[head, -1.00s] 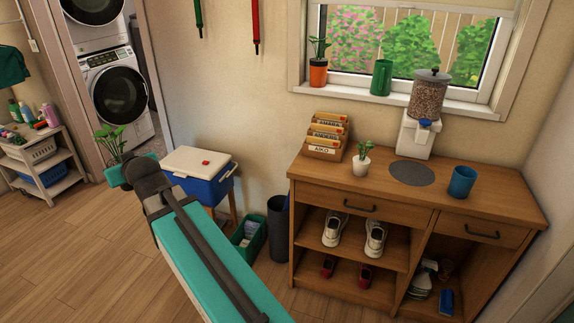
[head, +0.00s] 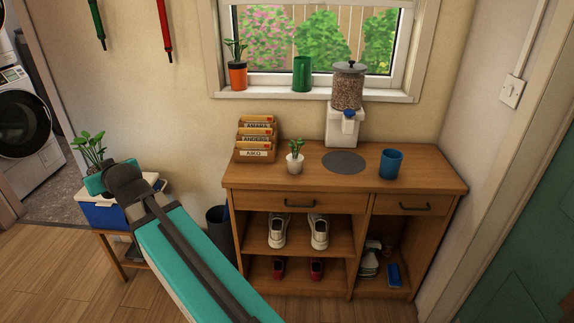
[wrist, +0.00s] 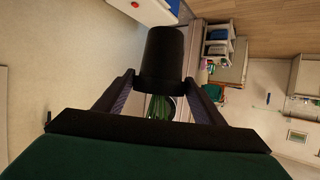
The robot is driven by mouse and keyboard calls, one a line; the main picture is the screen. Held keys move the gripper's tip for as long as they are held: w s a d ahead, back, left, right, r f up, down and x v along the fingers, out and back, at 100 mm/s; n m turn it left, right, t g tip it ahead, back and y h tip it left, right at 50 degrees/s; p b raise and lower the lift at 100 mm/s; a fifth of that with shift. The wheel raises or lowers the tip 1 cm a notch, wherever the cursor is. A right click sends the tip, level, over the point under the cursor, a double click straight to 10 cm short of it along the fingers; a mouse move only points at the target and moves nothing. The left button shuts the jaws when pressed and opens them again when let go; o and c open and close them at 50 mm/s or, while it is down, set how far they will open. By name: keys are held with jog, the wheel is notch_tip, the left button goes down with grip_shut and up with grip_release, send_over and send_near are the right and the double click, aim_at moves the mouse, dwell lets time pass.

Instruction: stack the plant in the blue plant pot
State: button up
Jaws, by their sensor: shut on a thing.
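My gripper (wrist: 162,85) is shut on a dark plant pot (wrist: 162,50), with a finger on each side of it. Green leaves (wrist: 158,108) show beyond the pot in the wrist view. In the head view the held plant's leaves (head: 90,148) stick up at the left, above my teal gripper (head: 97,182), in front of the cooler; its pot is hidden there. The blue plant pot (head: 391,164) stands upright on the right part of the wooden cabinet top, far to the right of my gripper. Its inside is hard to make out.
On the cabinet (head: 440,182) are a small plant in a white pot (head: 295,163), a letter rack (head: 256,140), a grey round mat (head: 345,162) and a dispenser (head: 346,100). The sill holds an orange-potted plant (head: 237,75) and a green pot (head: 302,74). A cooler (head: 103,212) stands left.

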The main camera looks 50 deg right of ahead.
dwell(0.4)
jog(key=s+d+m+g+h+p, duration=0.2)
jog(key=s+d+m+h, duration=0.15)
jog(key=d, duration=1.05)
jog(key=s+d+f+m+g+h+p, duration=0.1)
jog(key=s+d+m+h+p, duration=0.2)
jog(key=d, duration=1.2)
jog(key=s+d+m+g+h+p, duration=0.1)
jog(key=s+d+m+g+h, duration=0.25)
jog(key=d, duration=1.05)
jog(key=s+d+r+m+g+h+p, duration=0.1)
jog(key=s+d+m+g, duration=0.3)
jog(key=s+d, duration=1.3)
jog(key=s+d+r+m+g+h+p, duration=0.2)
jog(key=s+d+r+m+g+p, duration=0.1)
jog(key=s+d, duration=1.4)
jog(key=s+m+g+p, duration=0.1)
jog(key=s+m+g, duration=0.1)
jog(key=s, duration=0.4)
jog(key=shift+s+d+r, duration=0.35)
jog(key=shift+f, duration=0.1)
